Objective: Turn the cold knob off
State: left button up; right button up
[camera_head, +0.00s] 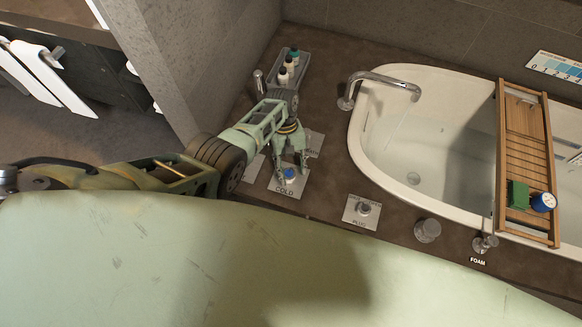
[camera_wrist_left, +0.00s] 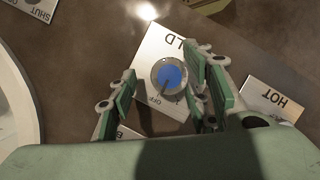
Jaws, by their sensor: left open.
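The cold knob (camera_head: 290,174) has a blue cap and sits on a pale plate (camera_head: 285,193) marked COLD on the brown tub surround. In the left wrist view the blue-capped knob (camera_wrist_left: 169,75) has a grey ring and a dark pointer line. The line points down toward the lettering "OFF" on the plate; its exact setting is hard to read. My left gripper (camera_head: 291,164) is open over the plate, with a finger on either side of the knob. My right gripper is not in view.
The HOT plate (camera_wrist_left: 275,95) and another plate (camera_head: 315,139) lie close beside the cold one. A plug plate (camera_head: 361,212) and a round knob (camera_head: 427,230) stand to the right. The bathtub (camera_head: 362,150) with a chrome spout (camera_head: 385,79) is beyond; a bottle tray (camera_head: 304,68) stands behind.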

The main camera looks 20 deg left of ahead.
pick_arm(q)
jog(key=shift+a, duration=0.2)
jog(key=v, duration=1.2)
jog(key=shift+w+d, duration=0.1)
jog(key=shift+d, duration=0.05)
jog(key=shift+c, duration=0.2)
